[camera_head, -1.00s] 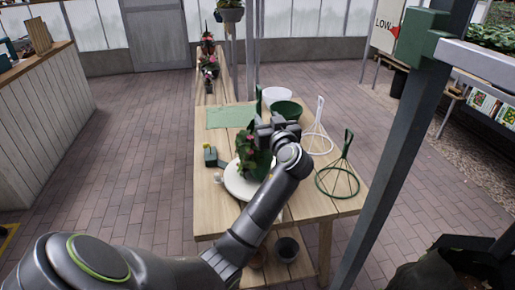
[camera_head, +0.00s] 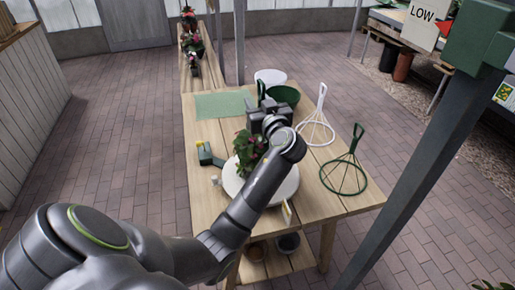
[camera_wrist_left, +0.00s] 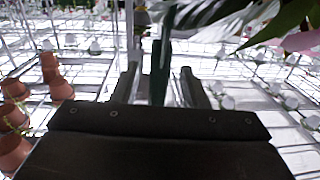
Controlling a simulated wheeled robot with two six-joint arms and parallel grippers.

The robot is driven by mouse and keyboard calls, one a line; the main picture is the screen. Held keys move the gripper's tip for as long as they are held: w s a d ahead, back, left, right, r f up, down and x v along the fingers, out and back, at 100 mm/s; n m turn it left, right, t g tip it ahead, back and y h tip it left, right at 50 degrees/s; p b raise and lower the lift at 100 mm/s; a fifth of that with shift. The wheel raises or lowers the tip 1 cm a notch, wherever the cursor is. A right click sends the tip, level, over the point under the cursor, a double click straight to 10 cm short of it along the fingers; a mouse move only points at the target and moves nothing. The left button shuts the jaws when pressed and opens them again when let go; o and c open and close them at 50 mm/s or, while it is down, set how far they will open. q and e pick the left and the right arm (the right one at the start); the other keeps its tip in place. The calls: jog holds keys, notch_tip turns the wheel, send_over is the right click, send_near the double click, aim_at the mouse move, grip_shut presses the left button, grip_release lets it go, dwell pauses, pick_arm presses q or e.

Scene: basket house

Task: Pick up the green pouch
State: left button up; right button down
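A leafy plant with reddish flowers (camera_head: 246,152) stands at the round white disc (camera_head: 234,181) on the wooden table, partly behind my left arm. A dark green upright piece (camera_head: 262,91) rises just beside my left gripper (camera_head: 266,108). In the left wrist view a dark green strip (camera_wrist_left: 160,68) runs between the fingers (camera_wrist_left: 158,85), with gaps on both sides, so the gripper looks open around it. I cannot tell whether this strip belongs to the green pouch. No full outline of a pouch shows. My right gripper is not in view.
A green bowl (camera_head: 285,95), white bowl (camera_head: 270,76), white wire stand (camera_head: 318,130) and green wire stand (camera_head: 345,176) occupy the table's far and right parts. A green boxy item (camera_head: 206,155) and pale green mat (camera_head: 222,105) lie left. A grey post (camera_head: 425,165) stands right.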

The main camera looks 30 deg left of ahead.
pick_arm(q)
jog(key=shift+s+d+r, duration=0.25)
jog(key=shift+d, duration=0.15)
jog(key=shift+s+d+r, duration=0.2)
jog(key=shift+d, duration=0.2)
jog(key=c, duration=0.5)
jog(key=shift+w+a+f, duration=0.1)
jog(key=shift+c, duration=0.9)
jog(key=shift+a, duration=0.15)
grip_shut()
jog(key=shift+f, duration=0.1)
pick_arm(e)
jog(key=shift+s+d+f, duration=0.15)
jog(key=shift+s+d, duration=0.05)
pick_arm(q)
jog(key=shift+f, duration=0.1)
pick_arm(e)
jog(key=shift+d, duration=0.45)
pick_arm(q)
jog(key=shift+r, duration=0.2)
